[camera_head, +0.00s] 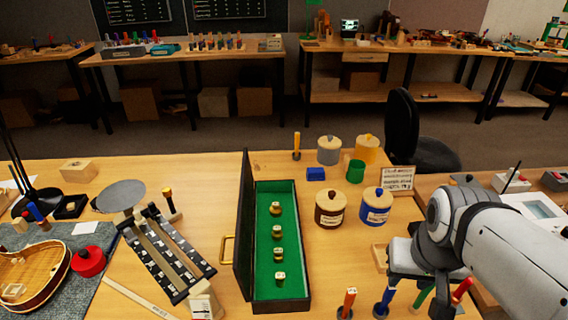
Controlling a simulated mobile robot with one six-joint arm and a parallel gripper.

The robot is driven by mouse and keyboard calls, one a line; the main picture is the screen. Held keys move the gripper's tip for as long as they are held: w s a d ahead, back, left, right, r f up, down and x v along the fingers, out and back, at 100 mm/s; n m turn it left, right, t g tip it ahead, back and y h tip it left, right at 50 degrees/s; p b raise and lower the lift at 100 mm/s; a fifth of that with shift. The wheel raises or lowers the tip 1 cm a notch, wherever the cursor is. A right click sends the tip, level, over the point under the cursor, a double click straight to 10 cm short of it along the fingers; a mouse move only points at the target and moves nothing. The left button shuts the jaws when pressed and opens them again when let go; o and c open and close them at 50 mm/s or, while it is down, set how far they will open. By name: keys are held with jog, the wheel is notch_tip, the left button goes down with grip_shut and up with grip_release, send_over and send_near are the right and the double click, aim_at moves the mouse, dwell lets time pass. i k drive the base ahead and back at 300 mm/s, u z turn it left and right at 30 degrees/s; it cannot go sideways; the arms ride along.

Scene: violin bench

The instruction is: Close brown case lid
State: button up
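The case (301,250) is a long, dark box with green lining in the middle of the bench, holding several small pale wooden pieces in a row. Its dark lid (244,225) stands open, almost upright, along the left side. A brass-coloured handle (228,249) shows left of the lid. My gripper (408,262) is at the lower right, at the end of my white and grey arm, well to the right of the case and touching neither case nor lid. Its fingers are hidden or too unclear to tell their state.
Brown (331,207) and blue (376,207) jars stand right of the case, with grey (328,150) and yellow (367,148) jars behind. Upright tools (348,301) stand at the front right. A dark rack (165,252) and a violin body (32,272) lie left.

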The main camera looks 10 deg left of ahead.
aim_at(240, 263)
jog(key=u, duration=0.1)
jog(key=k, duration=0.45)
jog(key=z, duration=2)
jog(key=k, duration=1.65)
jog(key=u, duration=1.8)
jog(key=i, duration=1)
jog(key=u, duration=0.05)
